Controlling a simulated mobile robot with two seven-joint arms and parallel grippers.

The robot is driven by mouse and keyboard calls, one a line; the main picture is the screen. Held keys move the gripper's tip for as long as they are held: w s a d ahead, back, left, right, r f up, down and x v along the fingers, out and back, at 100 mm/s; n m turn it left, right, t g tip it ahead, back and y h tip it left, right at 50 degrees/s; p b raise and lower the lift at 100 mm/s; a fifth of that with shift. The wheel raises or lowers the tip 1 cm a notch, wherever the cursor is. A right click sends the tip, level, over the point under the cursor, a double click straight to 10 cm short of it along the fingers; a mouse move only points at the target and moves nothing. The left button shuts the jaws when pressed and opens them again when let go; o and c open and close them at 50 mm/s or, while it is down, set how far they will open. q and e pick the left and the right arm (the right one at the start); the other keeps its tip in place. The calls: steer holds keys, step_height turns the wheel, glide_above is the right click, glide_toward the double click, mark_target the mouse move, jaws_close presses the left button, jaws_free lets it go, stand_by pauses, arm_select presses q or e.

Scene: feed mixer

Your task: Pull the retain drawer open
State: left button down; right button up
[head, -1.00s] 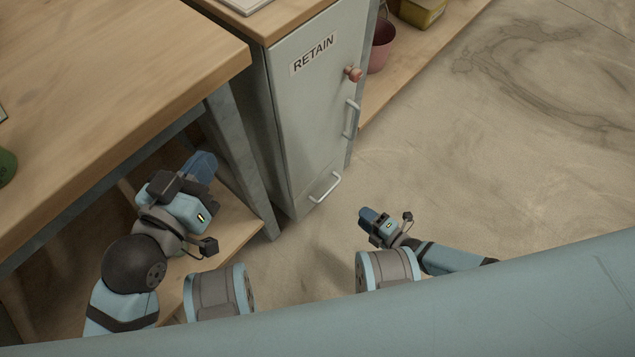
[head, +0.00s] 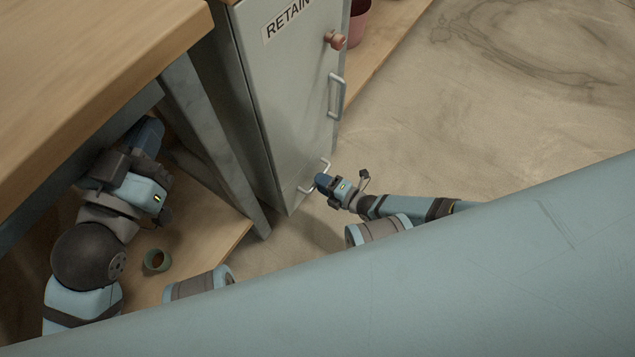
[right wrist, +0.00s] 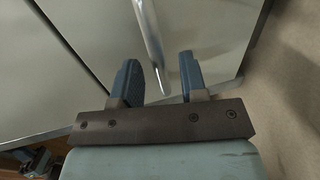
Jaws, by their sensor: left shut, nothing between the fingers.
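The grey cabinet (head: 275,90) with the RETAIN label (head: 287,17) has a flush front with no open gap visible. A pale lower handle (head: 325,164) is near its bottom, and a second handle (head: 337,97) is higher up. My right gripper (head: 322,183) is at the lower handle. In the right wrist view the right gripper (right wrist: 160,80) is open, and a handle bar (right wrist: 150,45) appears between its fingers, with gaps on both sides. My left gripper (head: 149,137) is shut and empty under the wooden worktop, away from the cabinet.
The wooden worktop (head: 90,70) and its grey leg (head: 205,125) stand left of the cabinet. A small green ring-shaped object (head: 157,261) lies on the lower shelf (head: 200,245). A reddish knob (head: 335,40) sticks out high on the cabinet. Floor (head: 480,110) to the right is clear.

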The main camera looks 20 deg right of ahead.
arm_select(q)
steer(key=shift+w+a+m, duration=0.1)
steer(key=shift+w+m, duration=0.1)
steer(key=shift+m, duration=0.1)
arm_select(e)
steer(key=shift+x, duration=0.9)
arm_select(q)
steer(key=shift+r+h, duration=0.2)
steer(key=shift+h, duration=0.1)
arm_select(e)
steer(key=shift+w+a, duration=0.1)
